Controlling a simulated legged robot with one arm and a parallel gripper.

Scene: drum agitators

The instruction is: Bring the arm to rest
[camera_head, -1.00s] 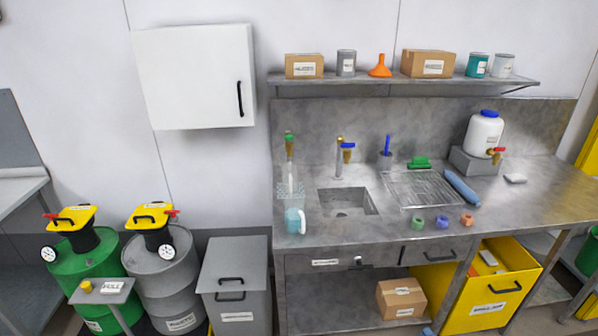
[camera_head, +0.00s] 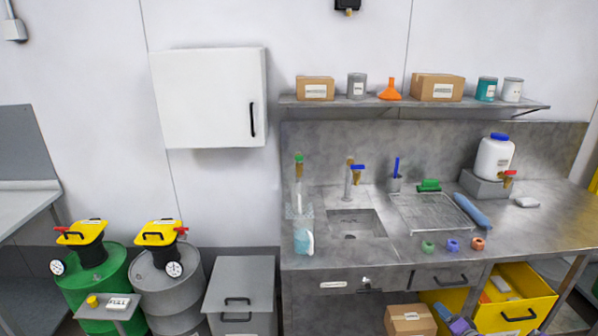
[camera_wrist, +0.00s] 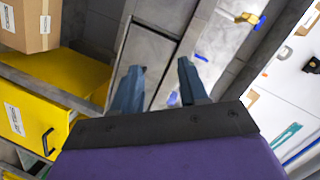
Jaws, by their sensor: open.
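My gripper (camera_wrist: 158,85) is open and empty in the wrist view, its two dark blue fingers apart with nothing between them. The purple and black body of the gripper fills the bottom of that view. In the head view, part of my arm (camera_head: 458,326) shows at the bottom edge, in front of the yellow bin and right of the cardboard box under the bench.
A steel bench (camera_head: 350,258) with a sink (camera_head: 356,224) stands ahead. Below it are a cardboard box (camera_head: 410,320) and an open yellow bin (camera_head: 525,312). Green (camera_head: 88,280) and grey (camera_head: 165,290) drums with yellow-topped agitators stand left. A wall cabinet (camera_head: 208,98) is shut.

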